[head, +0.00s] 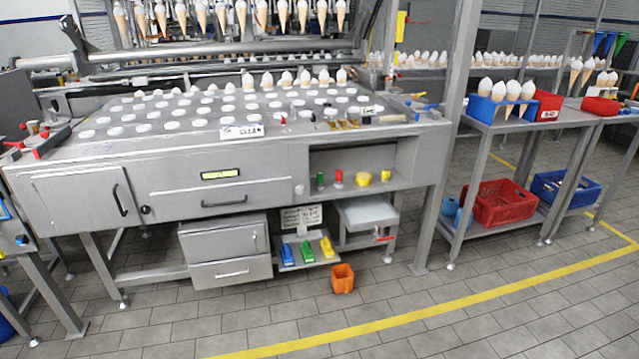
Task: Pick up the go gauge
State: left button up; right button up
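No object in the head view is clearly marked as the go gauge, and I cannot tell for sure which one it is. A small green upright piece (320,180) and a small red upright piece (338,179) stand side by side in the open shelf (345,157) of the steel bench. A yellow round piece (363,179) and a small yellow piece (385,176) stand to their right. Small tools (345,124), too small to make out, lie on the right end of the bench top. Neither of my grippers is in view.
The steel bench (220,150) bears rows of white round pieces and a "CLEAN" sign (242,131). An orange bin (343,278) stands on the floor in front. A cart at right holds a red crate (500,203). The tiled floor in front is mostly clear.

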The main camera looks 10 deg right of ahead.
aim_at(320, 186)
jog(key=i, duration=1.25)
jog(key=i+z, duration=0.15)
jog(key=i, duration=1.05)
